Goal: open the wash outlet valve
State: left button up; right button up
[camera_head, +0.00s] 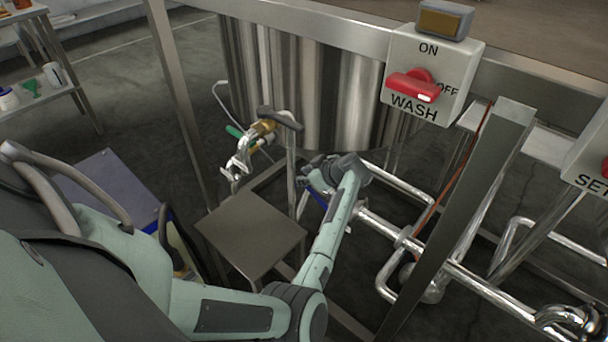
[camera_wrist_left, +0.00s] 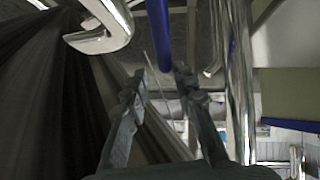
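The wash tank (camera_head: 300,85) is a large shiny steel vessel in the head view, with pipework below it. A blue lever (camera_head: 318,200), apparently the outlet valve's handle, shows partly beside my left gripper (camera_head: 314,178); the valve body is mostly hidden by my gripper and wrist. In the left wrist view, my left gripper (camera_wrist_left: 160,82) has its two fingers apart. A blue bar (camera_wrist_left: 163,35) comes down from the top, its lower end close to the gap between the fingertips. I cannot tell whether they touch. My right gripper is not in view.
A box marked WASH (camera_head: 428,80), with a red switch, hangs on the steel frame (camera_head: 335,28). A small metal platform (camera_head: 250,235) stands left of my forearm. Shiny pipes (camera_head: 400,235) and a slanted steel post (camera_head: 455,215) lie to the right of my wrist.

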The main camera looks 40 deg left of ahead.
pick_arm(q)
jog(key=shift+w+a+r, duration=0.1)
jog(key=shift+w+r, duration=0.1)
jog(key=shift+r, duration=0.1)
